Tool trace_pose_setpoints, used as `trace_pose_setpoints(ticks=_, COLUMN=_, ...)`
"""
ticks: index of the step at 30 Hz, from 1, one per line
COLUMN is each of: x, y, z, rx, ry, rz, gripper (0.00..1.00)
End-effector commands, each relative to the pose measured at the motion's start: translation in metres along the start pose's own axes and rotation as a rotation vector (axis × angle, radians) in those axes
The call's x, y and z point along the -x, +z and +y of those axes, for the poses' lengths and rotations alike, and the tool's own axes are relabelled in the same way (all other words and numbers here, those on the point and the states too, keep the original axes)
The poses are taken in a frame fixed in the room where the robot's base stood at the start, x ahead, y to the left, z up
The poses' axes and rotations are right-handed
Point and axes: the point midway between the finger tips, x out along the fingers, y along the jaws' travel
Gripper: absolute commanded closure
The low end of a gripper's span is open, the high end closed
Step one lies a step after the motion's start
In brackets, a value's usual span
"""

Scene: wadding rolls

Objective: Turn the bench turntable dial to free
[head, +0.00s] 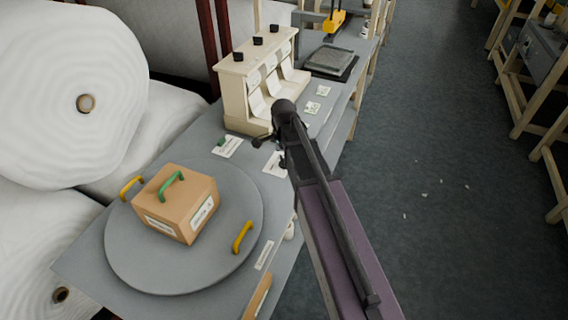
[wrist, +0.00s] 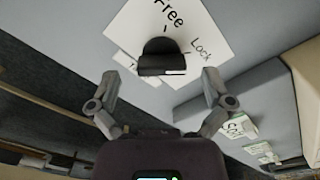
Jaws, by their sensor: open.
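The black dial (wrist: 158,50) sits on a white card (wrist: 125,35) marked "Free" and "Lock" in the wrist view. "Free" is above the dial and "Lock" to its right. A small pale mark shows at the dial's lower right edge; I cannot tell its setting for sure. My gripper (wrist: 160,84) is open, its fingers apart on either side of the dial, with no contact visible. In the head view my gripper (head: 272,143) is over the bench and the dial is hidden or too small to make out. The round grey turntable (head: 125,262) lies on the bench at left.
A cardboard box (head: 180,203) with a green handle stands on the turntable, which has yellow handles (head: 242,238). A cream dispenser rack (head: 235,98) stands behind my gripper. Large white wadding rolls (head: 65,90) line the left. The floor (head: 430,150) at right is mostly clear.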

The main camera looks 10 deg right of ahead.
Motion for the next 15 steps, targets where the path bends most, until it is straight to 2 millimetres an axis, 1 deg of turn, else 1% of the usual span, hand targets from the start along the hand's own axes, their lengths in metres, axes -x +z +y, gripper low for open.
trace_pose_setpoints(ticks=1, x=-0.0064, y=-0.0001, z=0.0000, rx=0.000, ry=0.000, rz=0.000, gripper=0.00)
trace_pose_setpoints(ticks=6, x=-0.0123, y=-0.0001, z=0.0000, rx=0.000, ry=0.000, rz=0.000, gripper=0.00)
trace_pose_setpoints(ticks=15, x=-0.0136, y=-0.0002, z=0.0000, rx=0.000, ry=0.000, rz=0.000, gripper=0.00)
